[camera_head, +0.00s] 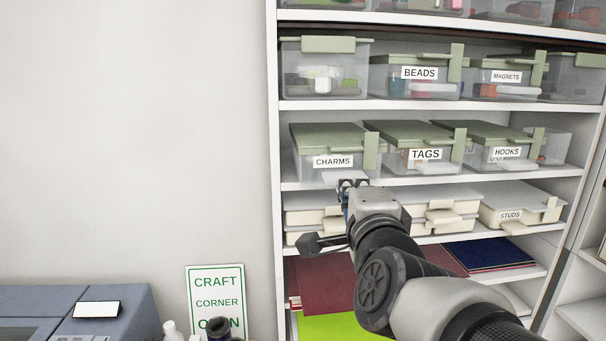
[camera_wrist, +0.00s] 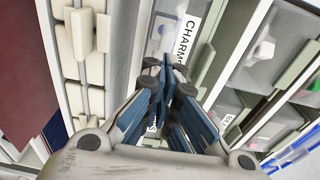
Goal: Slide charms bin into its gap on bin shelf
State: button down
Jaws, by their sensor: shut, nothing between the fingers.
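The charms bin (camera_head: 325,138) is a clear box with a green lid and a white CHARMS label. In the head view it sits at the left end of the middle row of the bin shelf (camera_head: 298,186), left of the tags bin (camera_head: 400,131). Its front is near the shelf edge; I cannot tell whether it is fully seated. My gripper (camera_head: 353,184) is shut and empty, just in front of the charms bin's lower right front. In the wrist view the shut fingers (camera_wrist: 168,76) point at the bin beside its CHARMS label (camera_wrist: 187,38). Contact is unclear.
The hooks bin (camera_head: 486,131) stands right of the tags bin. The beads bin (camera_head: 410,78) and magnets bin (camera_head: 503,82) are on the shelf above. Cream boxes, including the studs box (camera_head: 520,205), lie below. A craft corner sign (camera_head: 215,300) stands lower left.

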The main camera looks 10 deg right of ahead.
jog(key=shift+s+b, duration=0.25)
jog(key=shift+b, duration=0.3)
dwell(1.3)
dwell(0.3)
